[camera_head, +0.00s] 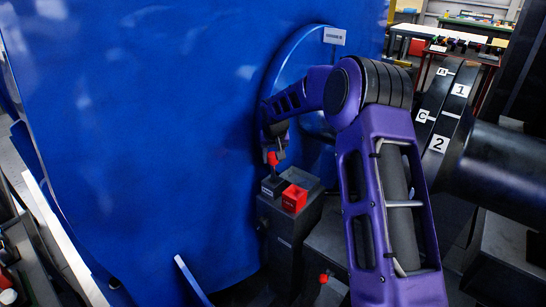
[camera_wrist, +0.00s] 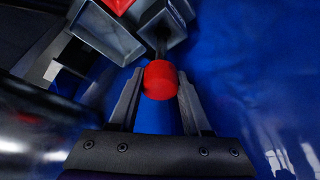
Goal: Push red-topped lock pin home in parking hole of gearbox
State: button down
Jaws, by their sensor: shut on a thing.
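The lock pin's red top (camera_head: 272,158) shows below my purple wrist in the head view. In the wrist view the red top (camera_wrist: 160,80) sits between the two fingers of my gripper (camera_wrist: 158,88), which is shut on it. The pin's dark shaft (camera_wrist: 161,45) points away from the gripper toward a grey open-topped socket (camera_wrist: 162,20). How far the shaft is in the socket cannot be told. In the head view my gripper (camera_head: 276,152) is above a dark grey housing (camera_head: 284,232), which seems to be the gearbox, with small sockets on top.
A red block (camera_head: 294,198) sits on the housing close beside the pin. Another small red-topped part (camera_head: 323,278) is lower down. A large blue casing (camera_head: 150,130) stands close to the gripper on the left.

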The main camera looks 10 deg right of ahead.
aim_at(273, 165)
jog(key=shift+f+b, duration=1.8)
jog(key=shift+f, duration=0.75)
jog(key=shift+c, duration=1.4)
grip_release()
jog(key=shift+r, duration=0.1)
jog(key=p+v, duration=0.2)
jog(key=v, duration=1.5)
jog(key=shift+r, duration=0.15)
jog(key=s+a+b, duration=0.3)
jog(key=s+a, duration=0.5)
jog(key=shift+s+a+b, duration=0.25)
jog(key=shift+s+b, duration=0.05)
jog(key=shift+b, duration=0.1)
